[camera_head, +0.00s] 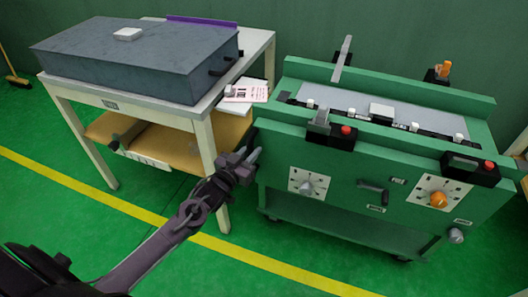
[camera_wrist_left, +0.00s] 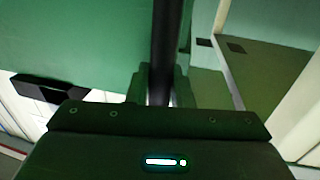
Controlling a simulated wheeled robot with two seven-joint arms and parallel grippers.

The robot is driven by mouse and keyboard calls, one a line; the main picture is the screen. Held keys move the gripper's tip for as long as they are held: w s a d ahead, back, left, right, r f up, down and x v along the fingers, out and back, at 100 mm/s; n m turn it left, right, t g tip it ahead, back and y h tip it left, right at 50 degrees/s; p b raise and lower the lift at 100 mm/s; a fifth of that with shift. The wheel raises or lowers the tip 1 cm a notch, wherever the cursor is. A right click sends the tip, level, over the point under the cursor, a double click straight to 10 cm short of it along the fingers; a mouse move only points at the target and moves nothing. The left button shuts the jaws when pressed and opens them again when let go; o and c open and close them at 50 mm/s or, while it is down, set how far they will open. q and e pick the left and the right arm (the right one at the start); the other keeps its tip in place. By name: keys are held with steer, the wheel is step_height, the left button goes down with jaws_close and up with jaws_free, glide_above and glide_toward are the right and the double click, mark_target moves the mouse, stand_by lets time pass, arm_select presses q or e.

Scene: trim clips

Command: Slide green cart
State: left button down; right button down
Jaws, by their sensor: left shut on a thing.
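The green cart (camera_head: 330,165) stands right of centre in the head view, with knobs, dials and clamps on its front panel and a grey bed on top. My left gripper (camera_head: 252,157) is at the cart's left front edge. In the left wrist view, a dark upright bar (camera_wrist_left: 165,45) runs between the fingers (camera_wrist_left: 160,85), and the gripper is shut on it. The cart's green side (camera_wrist_left: 70,45) fills the upper left of the wrist view. My right gripper is out of view.
A cream table (camera_head: 203,140) with a large grey case (camera_head: 130,65) and papers (camera_head: 245,92) stands close to the cart's left. Green floor (camera_head: 200,275) in front is open. A broom (camera_head: 15,80) leans far left.

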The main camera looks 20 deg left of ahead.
arm_select(q)
steer(key=shift+a, duration=0.35)
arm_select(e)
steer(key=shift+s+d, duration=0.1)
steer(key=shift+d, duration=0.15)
arm_select(q)
steer(key=shift+a, duration=0.1)
steer(key=c, duration=1.3)
jaws_free()
steer(key=shift+c, duration=0.2)
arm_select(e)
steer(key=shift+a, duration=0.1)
